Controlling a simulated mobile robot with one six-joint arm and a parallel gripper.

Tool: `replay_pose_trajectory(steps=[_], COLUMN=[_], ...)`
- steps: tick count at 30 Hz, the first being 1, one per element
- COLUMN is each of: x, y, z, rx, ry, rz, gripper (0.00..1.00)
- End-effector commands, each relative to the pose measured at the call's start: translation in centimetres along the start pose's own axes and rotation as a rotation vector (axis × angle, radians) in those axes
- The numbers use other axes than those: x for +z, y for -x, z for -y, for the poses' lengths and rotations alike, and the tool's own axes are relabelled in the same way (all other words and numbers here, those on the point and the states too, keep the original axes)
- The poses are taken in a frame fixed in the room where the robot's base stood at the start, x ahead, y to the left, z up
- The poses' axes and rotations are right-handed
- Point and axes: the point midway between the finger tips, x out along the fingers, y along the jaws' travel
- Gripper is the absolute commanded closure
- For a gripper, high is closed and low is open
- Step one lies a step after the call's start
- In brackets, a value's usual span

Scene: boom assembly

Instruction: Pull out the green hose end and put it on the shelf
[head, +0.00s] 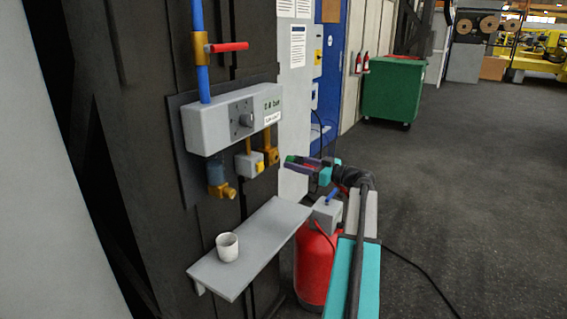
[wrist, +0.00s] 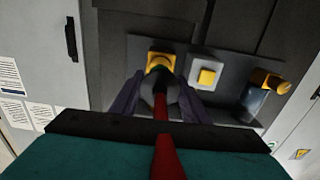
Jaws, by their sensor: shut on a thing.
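My gripper (head: 287,163) is in front of the wall panel, near the brass outlet (head: 271,155) at the right. In the wrist view its dark purple fingers (wrist: 163,100) are closed around a grey hose end (wrist: 158,86). The hose end overlaps the brass outlet (wrist: 161,61) in the wrist view. In the head view a small gap seems to lie between fingertips and outlet; I cannot tell if they are joined. The grey shelf (head: 230,272) is below, at lower left.
A white cup (head: 228,247) stands on the shelf; the shelf's right part is bare. A box with a yellow button (head: 250,164) and a blue-and-brass fitting (head: 219,181) hang beside the outlet. A red cylinder (head: 314,262) stands below, right of the shelf.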

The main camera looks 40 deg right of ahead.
Motion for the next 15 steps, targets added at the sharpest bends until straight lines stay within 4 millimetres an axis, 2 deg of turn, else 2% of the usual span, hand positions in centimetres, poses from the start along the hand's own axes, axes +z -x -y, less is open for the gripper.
replay_pose_trajectory(steps=[15], x=[0.1], y=[1.3], z=[0.0], rx=[0.0], ry=[0.0], rz=[0.0], gripper=[0.94])
